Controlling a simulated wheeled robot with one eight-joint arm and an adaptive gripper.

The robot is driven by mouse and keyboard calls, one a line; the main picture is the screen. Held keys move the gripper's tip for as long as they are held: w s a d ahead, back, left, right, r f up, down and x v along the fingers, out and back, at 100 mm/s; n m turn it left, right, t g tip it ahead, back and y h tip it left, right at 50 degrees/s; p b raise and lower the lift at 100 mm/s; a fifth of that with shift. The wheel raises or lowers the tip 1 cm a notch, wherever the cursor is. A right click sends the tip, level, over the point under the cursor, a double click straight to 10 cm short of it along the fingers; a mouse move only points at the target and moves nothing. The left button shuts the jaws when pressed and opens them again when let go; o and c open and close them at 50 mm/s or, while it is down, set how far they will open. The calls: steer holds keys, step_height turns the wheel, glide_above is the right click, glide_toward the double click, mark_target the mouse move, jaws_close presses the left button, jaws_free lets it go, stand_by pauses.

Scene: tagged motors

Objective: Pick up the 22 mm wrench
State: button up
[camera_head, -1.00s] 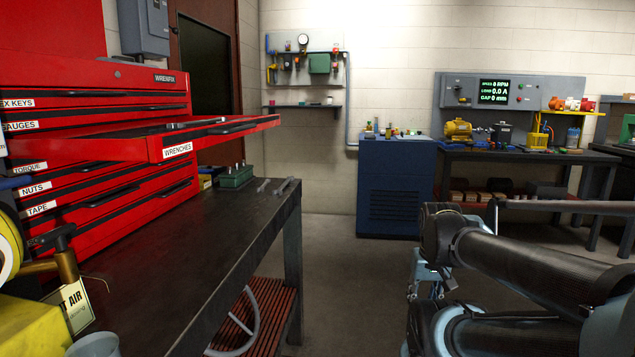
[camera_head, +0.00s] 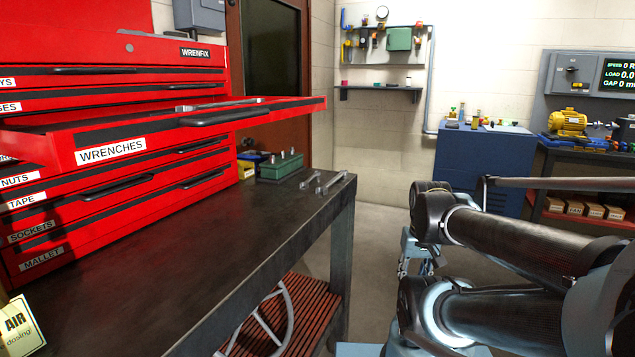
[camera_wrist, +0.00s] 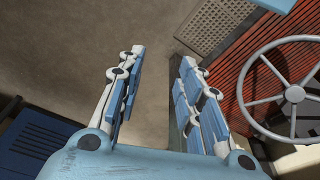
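Two silver wrenches lie on the dark workbench top near its far right corner in the head view, a left wrench (camera_head: 310,180) and a right wrench (camera_head: 331,183). More wrench-like tools (camera_head: 222,103) lie in the open drawer marked WRENCHES (camera_head: 185,135). No size marking is readable, so I cannot tell which one is 22 mm. My gripper (camera_wrist: 161,58) is open and empty in the wrist view, its fingers apart above the floor beside the bench's lower slatted shelf. No wrench shows in the wrist view.
The open drawer juts over the workbench (camera_head: 190,255). A green holder (camera_head: 281,166) stands behind the wrenches. A grey spoked wheel (camera_wrist: 294,95) rests on the red slatted shelf (camera_wrist: 232,75). A blue cabinet (camera_head: 482,160) stands at the back.

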steer(key=shift+w, duration=0.25)
steer(key=shift+o, duration=0.6)
step_height(320, 180, up, 34)
steer(key=m+g, duration=0.2)
steer(key=m, duration=0.2)
glide_above(334, 179)
step_height(334, 179, down, 17)
steer(key=shift+s+r, duration=0.1)
jaws_close()
